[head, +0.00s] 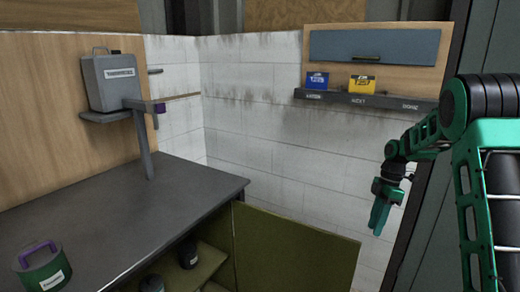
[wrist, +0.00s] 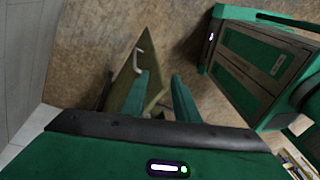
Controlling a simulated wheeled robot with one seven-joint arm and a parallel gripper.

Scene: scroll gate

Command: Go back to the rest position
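My gripper (head: 379,215) hangs at the right of the head view, pointing down in front of the white tiled wall. In the wrist view its two green fingers (wrist: 162,95) stand apart with nothing held between them. My arm comes in from the right edge and bends down to the gripper. The open olive cabinet door (head: 290,252) is below and left of the gripper in the head view. The door (wrist: 143,75) with its pale handle shows beyond the fingers in the wrist view; the gripper appears clear of it.
A dark worktop (head: 130,210) fills the left, with a green pot (head: 42,272) with a purple handle on it. A grey canister (head: 112,80) stands on a small wall shelf. A labelled ledge (head: 365,100) holds a blue box (head: 317,81) and a yellow box (head: 362,83). Dark jars stand inside the cabinet.

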